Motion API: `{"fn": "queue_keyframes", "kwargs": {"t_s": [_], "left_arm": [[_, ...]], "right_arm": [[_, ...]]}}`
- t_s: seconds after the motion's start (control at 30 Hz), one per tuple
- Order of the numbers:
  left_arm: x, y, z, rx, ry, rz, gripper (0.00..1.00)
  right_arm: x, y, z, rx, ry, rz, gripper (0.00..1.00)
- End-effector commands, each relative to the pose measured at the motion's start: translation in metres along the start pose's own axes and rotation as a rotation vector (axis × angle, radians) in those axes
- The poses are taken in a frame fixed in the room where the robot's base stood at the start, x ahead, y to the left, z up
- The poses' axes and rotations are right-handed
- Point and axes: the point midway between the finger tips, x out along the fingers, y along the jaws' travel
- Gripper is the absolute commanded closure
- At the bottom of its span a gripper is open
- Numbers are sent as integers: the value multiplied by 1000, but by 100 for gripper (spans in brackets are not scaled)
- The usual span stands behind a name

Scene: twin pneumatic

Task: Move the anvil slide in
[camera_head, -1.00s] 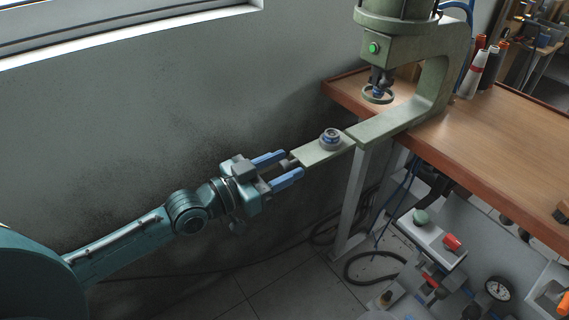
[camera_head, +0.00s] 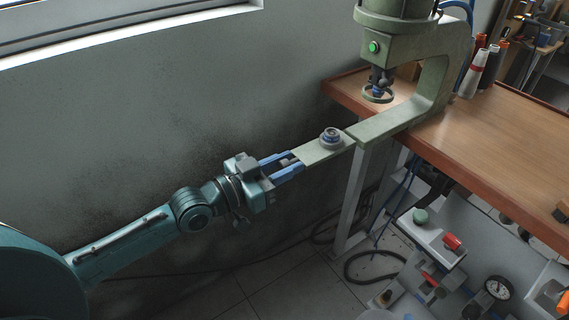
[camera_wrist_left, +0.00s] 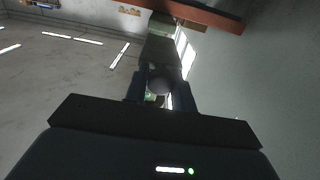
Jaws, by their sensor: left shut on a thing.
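The anvil slide (camera_head: 316,152) is a flat pale green bar sticking out to the left of the press's lower arm (camera_head: 395,122). A round anvil (camera_head: 330,138) with a blue ring sits on its top near the press arm. My left gripper (camera_head: 292,164) has its blue fingers closed around the small knob at the slide's outer end. In the left wrist view the round grey knob (camera_wrist_left: 159,86) shows between the dark fingers, with the slide (camera_wrist_left: 158,48) beyond it. The press head (camera_head: 379,92) hangs above the lower arm, to the right of the anvil. My right gripper is not in view.
A wooden table (camera_head: 490,150) stands to the right, with thread cones (camera_head: 478,72) at its back. A grey metal leg (camera_head: 352,195) stands below the slide. A gauge (camera_head: 498,288) and red-knobbed valves are at the lower right. The wall is close behind my left arm.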

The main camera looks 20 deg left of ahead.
Motion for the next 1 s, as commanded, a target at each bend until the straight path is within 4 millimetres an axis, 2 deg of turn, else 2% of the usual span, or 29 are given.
{"fn": "queue_keyframes", "kwargs": {"t_s": [0.2, 0.3, 0.37, 0.7, 0.83, 1.0], "left_arm": [[0, 0, 0, 0, 0, 0, 100], [7, -1, 0, -1, 4, -1, 100], [17, -1, -1, -3, 6, -3, 100], [107, -1, 1, -1, 6, -2, 100], [125, -1, 0, 0, 3, -1, 100], [130, 0, -1, 0, 1, -1, 100]], "right_arm": [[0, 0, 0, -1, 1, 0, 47], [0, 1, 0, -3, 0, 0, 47], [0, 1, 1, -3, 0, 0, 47], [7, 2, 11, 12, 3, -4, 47], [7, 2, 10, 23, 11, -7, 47], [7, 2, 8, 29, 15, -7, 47]]}}
